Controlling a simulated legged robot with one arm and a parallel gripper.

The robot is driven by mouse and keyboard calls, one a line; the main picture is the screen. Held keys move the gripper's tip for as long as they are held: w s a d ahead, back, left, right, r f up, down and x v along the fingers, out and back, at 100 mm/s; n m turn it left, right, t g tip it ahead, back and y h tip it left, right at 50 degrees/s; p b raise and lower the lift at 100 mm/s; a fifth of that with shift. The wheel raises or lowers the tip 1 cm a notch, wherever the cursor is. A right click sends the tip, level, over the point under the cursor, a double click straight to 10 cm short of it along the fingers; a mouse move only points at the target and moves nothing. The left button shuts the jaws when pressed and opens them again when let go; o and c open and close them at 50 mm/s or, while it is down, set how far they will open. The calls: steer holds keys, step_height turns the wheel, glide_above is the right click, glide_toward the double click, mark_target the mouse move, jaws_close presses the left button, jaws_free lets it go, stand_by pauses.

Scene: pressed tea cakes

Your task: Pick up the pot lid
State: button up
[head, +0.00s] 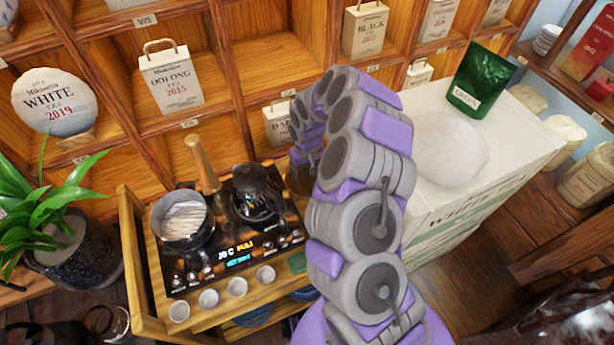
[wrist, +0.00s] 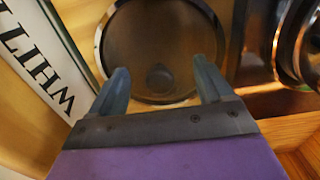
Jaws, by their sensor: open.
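The pot lid (wrist: 130,35) fills the upper middle of the wrist view. It is a round, brownish see-through disc with a shiny metal rim and a small dark knob (wrist: 160,78). My gripper (wrist: 159,66) is open, with one finger on either side of the knob in the picture. Nothing is held. I cannot tell how much height separates the fingertips from the lid. In the head view my arm hides the gripper and most of the area around the lid.
A pan (head: 183,222) and a dark kettle-like vessel (head: 257,197) stand on the black cooktop (head: 205,268), with several small cups in front. A white box (head: 510,165) lies right of my arm. Wooden shelves with tea packages rise behind. A plant (head: 45,215) is at left.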

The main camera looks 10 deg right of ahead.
steer(key=shift+s+f, duration=0.2)
steer(key=shift+s, duration=0.1)
jaws_close()
